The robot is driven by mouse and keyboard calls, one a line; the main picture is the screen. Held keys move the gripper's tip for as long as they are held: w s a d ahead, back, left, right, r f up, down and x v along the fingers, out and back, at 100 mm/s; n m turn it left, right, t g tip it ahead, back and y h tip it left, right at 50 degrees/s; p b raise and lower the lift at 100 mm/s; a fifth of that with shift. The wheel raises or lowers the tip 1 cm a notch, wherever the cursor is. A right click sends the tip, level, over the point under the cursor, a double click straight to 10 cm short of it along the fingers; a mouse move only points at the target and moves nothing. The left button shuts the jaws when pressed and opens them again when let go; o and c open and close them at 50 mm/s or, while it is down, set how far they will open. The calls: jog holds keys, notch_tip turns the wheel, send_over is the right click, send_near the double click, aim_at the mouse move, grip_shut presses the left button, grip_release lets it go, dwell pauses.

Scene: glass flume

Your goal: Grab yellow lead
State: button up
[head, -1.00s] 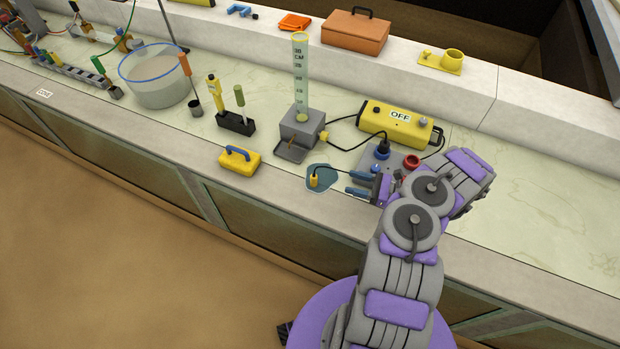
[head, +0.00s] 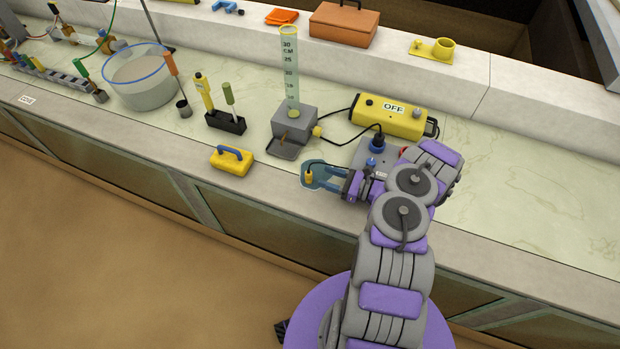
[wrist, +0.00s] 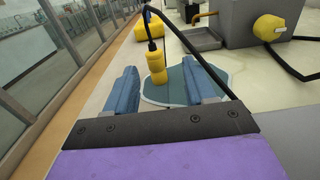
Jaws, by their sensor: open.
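The yellow lead (head: 309,177) is a small yellow plug with a black cable from its top. It stands roughly upright on a blue-green patch (head: 317,165) on the counter. My gripper (head: 323,179) is open, its two blue fingers pointing left at the lead. In the wrist view the yellow lead (wrist: 156,66) shows just beyond the fingertips of my gripper (wrist: 162,88), between their lines and a little nearer the left finger. I cannot tell whether the fingers overlap it in depth. The black cable (wrist: 180,40) runs over the right finger in that picture.
A yellow OFF box (head: 392,116) and a grey box (head: 375,155) stand behind my gripper. A grey block with a measuring cylinder (head: 290,75) stands behind the lead. A yellow block with a blue handle (head: 232,159) sits to the left. The counter's right part is clear.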

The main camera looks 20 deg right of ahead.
aim_at(309, 172)
jog(key=x, duration=0.3)
jog(key=shift+s+a, duration=0.1)
jog(key=shift+a, duration=0.3)
jog(key=shift+b+x, duration=0.7)
jog(key=shift+x, duration=1.25)
grip_shut()
jog(key=shift+r, duration=0.1)
